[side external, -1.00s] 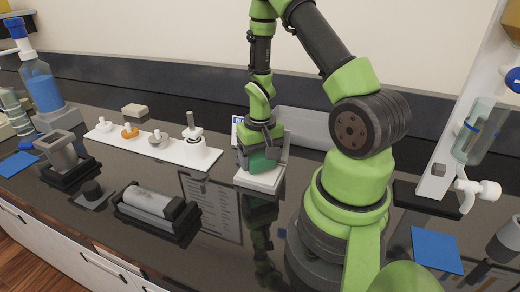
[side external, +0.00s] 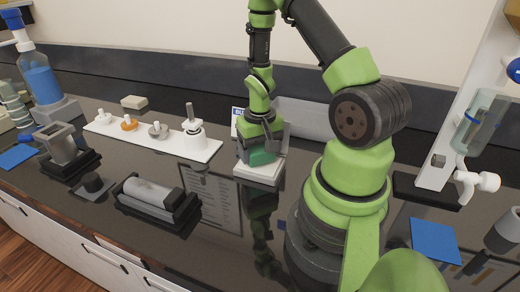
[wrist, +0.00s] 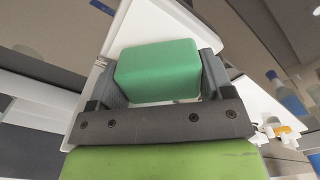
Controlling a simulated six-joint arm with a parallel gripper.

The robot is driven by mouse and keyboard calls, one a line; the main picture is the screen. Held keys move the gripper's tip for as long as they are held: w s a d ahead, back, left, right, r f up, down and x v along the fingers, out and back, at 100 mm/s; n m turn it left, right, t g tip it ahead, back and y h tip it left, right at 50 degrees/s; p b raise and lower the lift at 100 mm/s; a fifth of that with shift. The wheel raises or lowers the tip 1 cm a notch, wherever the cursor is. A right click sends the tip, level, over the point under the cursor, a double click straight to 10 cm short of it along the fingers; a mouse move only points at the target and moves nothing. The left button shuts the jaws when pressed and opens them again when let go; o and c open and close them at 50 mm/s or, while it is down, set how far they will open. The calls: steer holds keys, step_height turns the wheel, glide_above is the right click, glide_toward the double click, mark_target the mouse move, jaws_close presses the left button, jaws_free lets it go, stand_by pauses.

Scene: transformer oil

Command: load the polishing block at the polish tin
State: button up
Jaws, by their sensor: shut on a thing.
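My gripper (side external: 262,153) points down and is shut on a green block (side external: 263,158), which I take to be the polishing block. In the wrist view the green block (wrist: 157,72) fills the space between the two grey fingers of my gripper (wrist: 160,80). A low white tray or box (side external: 259,174) is directly beneath the block, and its white surface also shows behind the block in the wrist view (wrist: 150,25). Whether the block touches it is hard to tell. No tin is clearly identifiable by its label.
To the left are a white rack (side external: 140,142) with several small knobbed pieces, a grey roller on a dark base (side external: 155,197) and a grey cup-like fixture (side external: 65,148). A blue pad (side external: 435,240) lies right of my base. Dark counter is clear in front of the white tray.

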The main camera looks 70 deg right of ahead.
mark_target(260, 147)
steer(key=shift+f, duration=0.5)
stand_by(1.1)
steer(key=shift+r, duration=3.55)
